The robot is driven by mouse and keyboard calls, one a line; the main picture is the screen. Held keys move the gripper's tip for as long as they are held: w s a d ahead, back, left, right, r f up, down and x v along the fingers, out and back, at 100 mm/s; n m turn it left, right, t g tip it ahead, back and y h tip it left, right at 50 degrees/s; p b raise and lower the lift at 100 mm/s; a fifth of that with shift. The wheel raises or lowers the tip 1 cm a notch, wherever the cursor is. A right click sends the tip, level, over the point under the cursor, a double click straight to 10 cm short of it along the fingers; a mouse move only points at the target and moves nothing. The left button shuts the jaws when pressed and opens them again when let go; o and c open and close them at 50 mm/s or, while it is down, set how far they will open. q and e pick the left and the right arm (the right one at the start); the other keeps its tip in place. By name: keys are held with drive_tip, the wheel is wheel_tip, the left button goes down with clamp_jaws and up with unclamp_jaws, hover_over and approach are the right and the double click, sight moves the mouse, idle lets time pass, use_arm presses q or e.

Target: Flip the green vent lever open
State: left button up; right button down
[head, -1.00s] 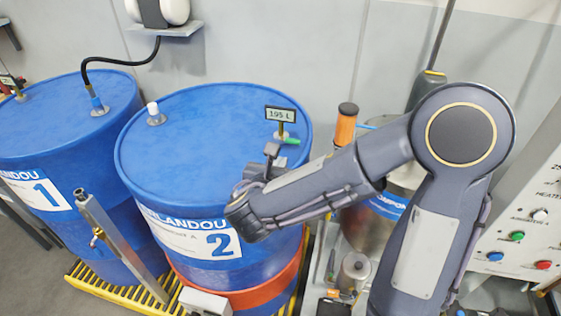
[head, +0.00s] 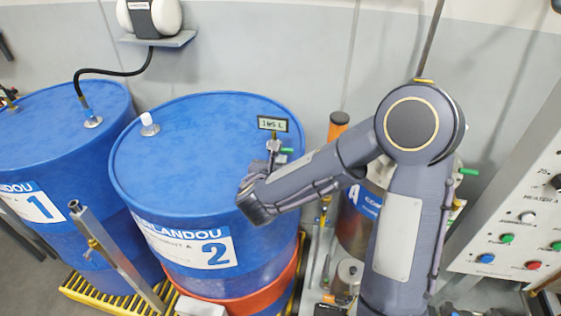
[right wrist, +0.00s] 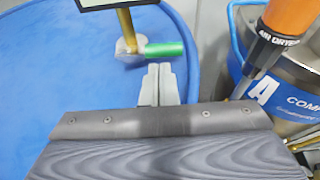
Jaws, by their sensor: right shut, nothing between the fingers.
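The green vent lever (head: 287,151) is on a brass fitting with a small display on top of blue drum 2 (head: 190,145). In the right wrist view the lever (right wrist: 165,48) lies roughly level, pointing right from its pale round base. My right gripper (head: 273,147) is shut and empty, right beside the lever. In the right wrist view its fingertips (right wrist: 158,72) sit just below the lever; I cannot tell whether they touch it. In the head view the fingers partly cover the fitting. My left gripper is not in view.
A small display (head: 272,124) stands above the lever. A white cap (head: 149,121) sticks up from drum 2. An orange air dryer (right wrist: 286,25) and a metal container stand to the right. Blue drum 1 (head: 62,130) is at the left, and a button panel (head: 515,215) at the right.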

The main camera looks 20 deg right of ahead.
drive_tip(key=shift+r+n+h+p, duration=0.4)
drive_tip(key=shift+n+h+p, duration=0.1)
drive_tip(key=shift+n, duration=0.2)
drive_tip(key=shift+r+n+g+h+p, duration=0.45)
drive_tip(key=shift+r+n+g, duration=0.1)
drive_tip(key=shift+n, duration=0.45)
drive_tip(key=shift+w+a+r, duration=0.2)
drive_tip(key=shift+a+r, duration=0.1)
drive_tip(key=shift+r, duration=0.45)
drive_tip(key=shift+w+a+r, duration=0.25)
drive_tip(key=shift+a+r, duration=0.05)
drive_tip(key=shift+r, duration=0.05)
drive_tip(key=shift+r+p, duration=0.8)
drive_tip(key=shift+p, duration=0.05)
drive_tip(key=shift+a, duration=0.1)
